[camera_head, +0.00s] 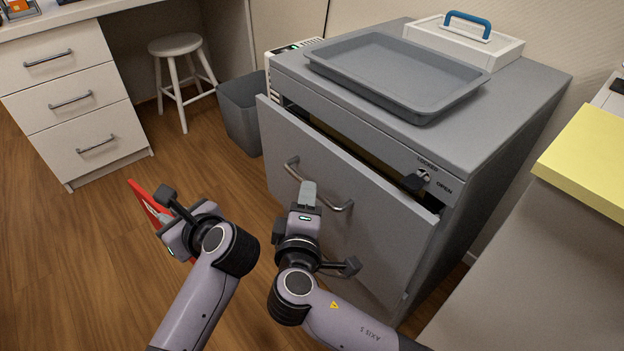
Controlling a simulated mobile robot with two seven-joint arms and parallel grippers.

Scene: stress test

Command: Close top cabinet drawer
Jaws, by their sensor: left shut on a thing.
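The grey cabinet (490,150) stands at the right of centre. Its top drawer (390,235) is partly open, with a dark gap behind the upper edge of its grey front. The drawer has a curved metal handle (341,208). My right gripper (308,192) is at the middle of this handle and hides part of it; I cannot tell whether its fingers touch or enclose the handle. My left gripper (163,218) is left of the drawer, shut on a flat red object (143,198), which is mostly hidden.
A grey tray (395,75) and a white box with a blue handle (465,40) are on the cabinet top. A dark key or knob (415,181) sits by the LOCKED/OPEN marks. A grey bin (240,110) stands left. A yellow-topped block (590,160) is at right.

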